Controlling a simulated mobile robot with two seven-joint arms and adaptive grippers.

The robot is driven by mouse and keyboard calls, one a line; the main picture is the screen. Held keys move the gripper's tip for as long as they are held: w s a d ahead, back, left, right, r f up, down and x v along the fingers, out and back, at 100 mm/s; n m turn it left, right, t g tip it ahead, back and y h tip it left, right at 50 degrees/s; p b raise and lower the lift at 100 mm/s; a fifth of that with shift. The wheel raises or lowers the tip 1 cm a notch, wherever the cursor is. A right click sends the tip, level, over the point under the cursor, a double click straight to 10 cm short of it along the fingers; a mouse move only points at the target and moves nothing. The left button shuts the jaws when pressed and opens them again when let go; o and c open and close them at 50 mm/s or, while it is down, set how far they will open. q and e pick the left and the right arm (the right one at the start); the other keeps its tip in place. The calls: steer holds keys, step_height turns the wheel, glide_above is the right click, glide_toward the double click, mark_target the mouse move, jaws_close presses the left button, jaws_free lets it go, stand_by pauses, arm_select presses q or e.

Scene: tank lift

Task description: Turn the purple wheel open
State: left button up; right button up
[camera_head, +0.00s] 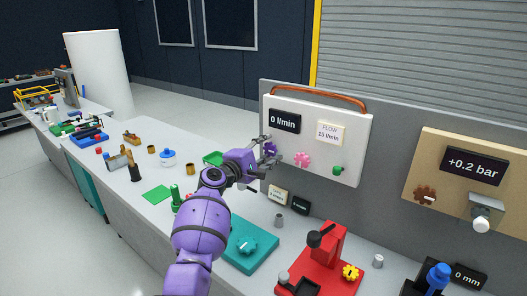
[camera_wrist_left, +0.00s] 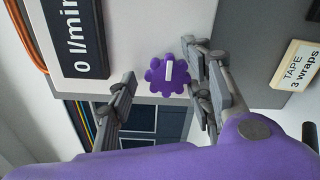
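The purple wheel (camera_head: 271,149) is a small lobed knob at the left of a white panel (camera_head: 345,110). In the left wrist view the purple wheel (camera_wrist_left: 167,77) shows a white mark on its face. My left gripper (camera_head: 266,153) is at the wheel, partly covering it in the head view. In the left wrist view my left gripper (camera_wrist_left: 160,92) is open, with a finger on each side of the wheel. The right-hand fingers look close to the wheel; I cannot tell whether they touch. The display (camera_head: 285,121) above the wheel reads 0 l/min. My right gripper is not in view.
A label (camera_head: 331,132) reads FLOW 15 l/min. A pink wheel (camera_head: 302,159) and a green knob (camera_head: 338,170) sit right of the purple wheel. Below are a teal block (camera_head: 250,245) and a red device (camera_head: 325,255). A pressure panel (camera_head: 475,175) stands at the right.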

arm_select(q)
steer(key=v, duration=1.2)
